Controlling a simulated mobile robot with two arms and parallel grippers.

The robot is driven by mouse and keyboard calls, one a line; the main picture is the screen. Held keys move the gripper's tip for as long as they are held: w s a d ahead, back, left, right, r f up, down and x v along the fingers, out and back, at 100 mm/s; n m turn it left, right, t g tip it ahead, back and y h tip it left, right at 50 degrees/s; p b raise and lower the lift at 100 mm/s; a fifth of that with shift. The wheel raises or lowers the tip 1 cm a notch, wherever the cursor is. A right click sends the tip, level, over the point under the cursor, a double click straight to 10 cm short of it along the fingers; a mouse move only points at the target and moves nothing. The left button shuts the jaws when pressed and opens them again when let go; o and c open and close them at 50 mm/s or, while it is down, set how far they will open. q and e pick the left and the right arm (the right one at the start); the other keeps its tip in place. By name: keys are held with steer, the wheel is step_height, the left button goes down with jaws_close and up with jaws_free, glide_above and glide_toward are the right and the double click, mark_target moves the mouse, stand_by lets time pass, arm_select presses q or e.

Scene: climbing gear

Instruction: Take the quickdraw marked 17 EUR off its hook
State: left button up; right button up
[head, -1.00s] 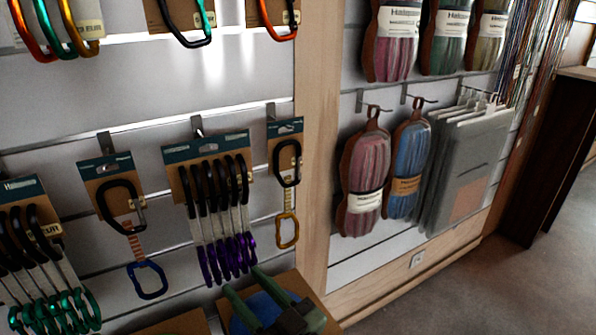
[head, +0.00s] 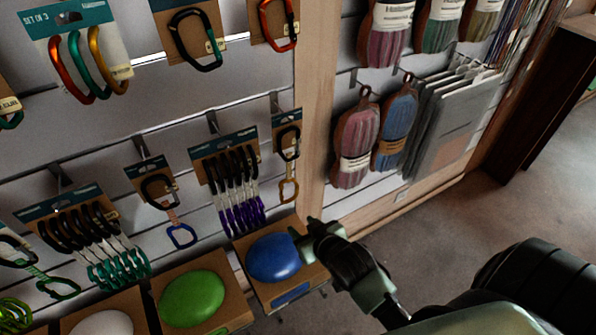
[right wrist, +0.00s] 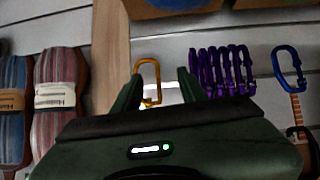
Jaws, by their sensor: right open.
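I cannot read 17 EUR on any tag. Single quickdraws hang on cards from hooks: one with a black upper and yellow lower carabiner (head: 288,165) beside the wooden post, and one with a blue lower carabiner (head: 171,212) farther left. A set with purple lower carabiners (head: 238,190) hangs between them. My right gripper (head: 304,231) is open, below and right of the yellow-ended quickdraw, near the blue disc. In the right wrist view, which is upside down, the yellow carabiner (right wrist: 148,82) shows between the open fingers, apparently beyond them. My left gripper is out of view.
Boxes with a blue disc (head: 272,258) and a green disc (head: 192,298) stick out below the quickdraws. The wooden post (head: 314,110) stands right of them. Rope bundles (head: 355,145) hang beyond it. Open floor lies at right.

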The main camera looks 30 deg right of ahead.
mark_target(288, 166)
steer(key=w+d+r+t, duration=0.1)
steer(key=w+r+t, duration=0.1)
steer(key=w, duration=0.1)
steer(key=w+d+r+t, duration=0.2)
steer(key=w, duration=0.2)
steer(key=w+d+r+t, duration=0.1)
steer(key=w+r+t, duration=0.1)
steer(key=w+t, duration=0.1)
steer(key=shift+w+d+r+y, duration=0.1)
steer(key=shift+w+d+y, duration=0.1)
steer(key=shift+w+y, duration=0.1)
steer(key=shift+w+r, duration=0.1)
steer(key=shift+w, duration=0.15)
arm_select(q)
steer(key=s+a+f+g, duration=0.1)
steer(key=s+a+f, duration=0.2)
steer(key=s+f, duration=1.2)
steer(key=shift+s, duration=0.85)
arm_select(e)
steer(key=shift+w, duration=3.55)
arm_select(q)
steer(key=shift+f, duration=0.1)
arm_select(e)
jaws_close()
